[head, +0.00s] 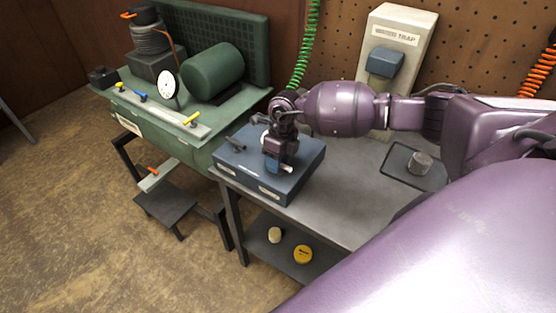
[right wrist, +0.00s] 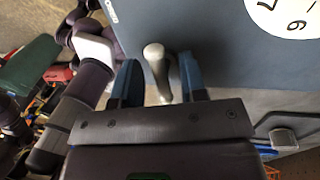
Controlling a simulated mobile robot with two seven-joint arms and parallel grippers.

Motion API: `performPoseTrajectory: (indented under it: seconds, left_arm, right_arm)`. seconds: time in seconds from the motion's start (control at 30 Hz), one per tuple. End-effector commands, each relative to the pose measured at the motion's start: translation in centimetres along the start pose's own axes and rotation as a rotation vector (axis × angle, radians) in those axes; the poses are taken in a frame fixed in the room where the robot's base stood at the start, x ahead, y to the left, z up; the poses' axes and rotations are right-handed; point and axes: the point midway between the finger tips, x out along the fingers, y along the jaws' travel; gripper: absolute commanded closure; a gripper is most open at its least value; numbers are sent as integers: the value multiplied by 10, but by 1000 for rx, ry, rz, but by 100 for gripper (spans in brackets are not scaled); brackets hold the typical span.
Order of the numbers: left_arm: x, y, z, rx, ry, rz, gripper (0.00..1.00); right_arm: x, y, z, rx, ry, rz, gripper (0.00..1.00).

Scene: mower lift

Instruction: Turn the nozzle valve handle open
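A light grey, round-ended lever handle (right wrist: 154,58) shows in the right wrist view, beside the face of a blue-grey box. My right gripper (right wrist: 158,84) is open, with one blue finger on each side of this lever and visible gaps to it. I cannot tell from a label that this lever is the nozzle valve handle. My left gripper is not identifiable in either view.
A dark lever (head: 236,141) sticks out at the box's left. A green machine (head: 215,72) stands left, with yellow and blue handles along its front ledge. A white trap unit (head: 397,60) stands behind.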

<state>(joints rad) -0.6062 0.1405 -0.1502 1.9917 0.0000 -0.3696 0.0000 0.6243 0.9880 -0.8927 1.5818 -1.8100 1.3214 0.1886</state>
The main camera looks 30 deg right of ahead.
Motion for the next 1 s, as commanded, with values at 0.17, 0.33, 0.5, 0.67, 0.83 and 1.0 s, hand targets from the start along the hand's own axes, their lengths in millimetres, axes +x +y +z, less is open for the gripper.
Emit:
performPoseTrajectory:
  seconds: [0.17, 0.33, 0.5, 0.67, 0.83, 1.0]
  left_arm:
    - [0, 0, 0, 0, -1, 0, 57]
    - [1, 0, 0, 1, 1, 1, 57]
    - [2, 0, -2, 2, 5, 1, 57]
    - [3, 0, -3, 3, 7, 2, 57]
    - [5, 0, 1, 4, 7, 2, 57]
    - [10, 1, 9, 4, 3, 2, 57]
  right_arm:
    - [0, 0, 0, 0, 0, 0, 61]
    - [0, 0, 0, 0, 0, 0, 79]
    - [0, 0, 0, 0, 0, 0, 100]
    - [0, 0, 0, -6, 1, 0, 100]
    - [1, 1, 0, -43, 8, 0, 100]
    - [2, 1, 1, -131, 25, 0, 100]
